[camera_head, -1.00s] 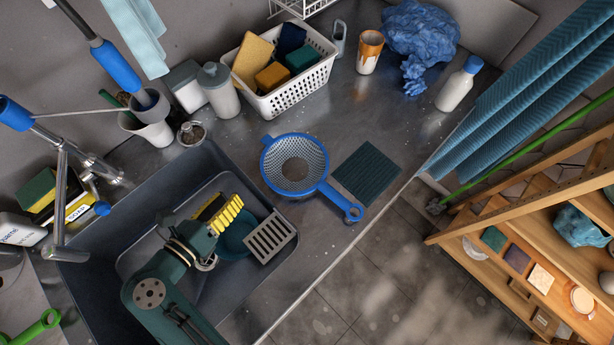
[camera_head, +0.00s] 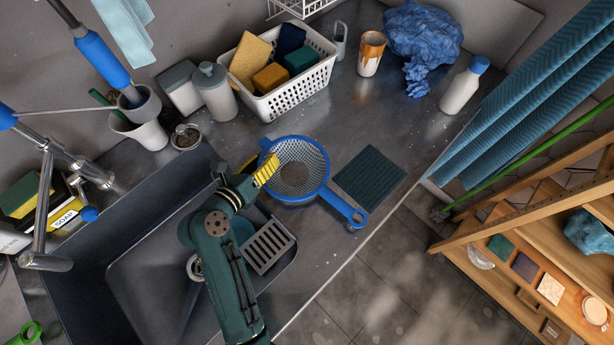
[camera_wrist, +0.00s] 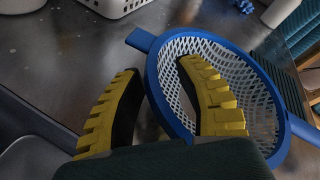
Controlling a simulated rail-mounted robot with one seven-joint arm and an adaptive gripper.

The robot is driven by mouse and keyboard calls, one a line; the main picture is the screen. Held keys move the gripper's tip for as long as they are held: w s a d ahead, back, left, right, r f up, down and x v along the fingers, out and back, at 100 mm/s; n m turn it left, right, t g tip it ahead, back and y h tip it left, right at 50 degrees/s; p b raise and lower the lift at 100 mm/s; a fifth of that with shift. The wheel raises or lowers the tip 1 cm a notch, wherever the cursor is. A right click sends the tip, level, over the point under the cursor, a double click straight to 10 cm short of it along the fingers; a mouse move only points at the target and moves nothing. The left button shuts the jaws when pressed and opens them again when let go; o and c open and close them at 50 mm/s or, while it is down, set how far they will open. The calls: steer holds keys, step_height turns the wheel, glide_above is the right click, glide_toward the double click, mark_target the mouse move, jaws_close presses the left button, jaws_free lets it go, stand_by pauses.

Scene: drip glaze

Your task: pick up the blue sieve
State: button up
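The blue sieve (camera_head: 327,190) lies on the metal counter right of the sink, with a blue rim, a pale mesh bowl and a handle pointing to the lower right. It also shows in the wrist view (camera_wrist: 160,85). My gripper (camera_head: 262,170) is at the sieve's left rim. In the wrist view my gripper (camera_wrist: 165,95) has its two yellow ridged fingers spread apart. One finger appears over the mesh and the other outside the rim, so the rim's left part lies between them. I cannot tell whether either finger touches it.
A dark ridged mat (camera_head: 369,180) lies right of the sieve. A white basket (camera_head: 293,100) with sponges stands behind it. The sink (camera_head: 150,275) with a grey slotted rack (camera_head: 268,247) is at the lower left. A white bottle (camera_head: 459,92) stands far right.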

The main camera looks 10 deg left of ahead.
steer(key=shift+s, duration=0.1)
jaws_close()
stand_by(0.3)
step_height(320, 180, up, 18)
steer(key=p, duration=0.5)
steer(key=s+d+r+m+g+h+p, duration=0.1)
steer(key=s+d+r+p, duration=0.3)
steer(key=d+p, duration=0.6)
steer(key=s+d+r+m+h+p, duration=0.1)
steer(key=s+d+r+h+p, duration=0.2)
steer(key=d+p, duration=0.75)
steer(key=s+r+y+p, duration=0.2)
steer(key=s+r+p, duration=0.35)
steer(key=p, duration=0.45)
steer(key=w+a+r+n+t+y, duration=0.1)
steer(key=a+r+n+y, duration=0.1)
steer(key=r, duration=0.3)
steer(key=shift+w+a+r, duration=0.3)
steer(key=shift+w+a, duration=0.05)
steer(key=shift+a, duration=0.35)
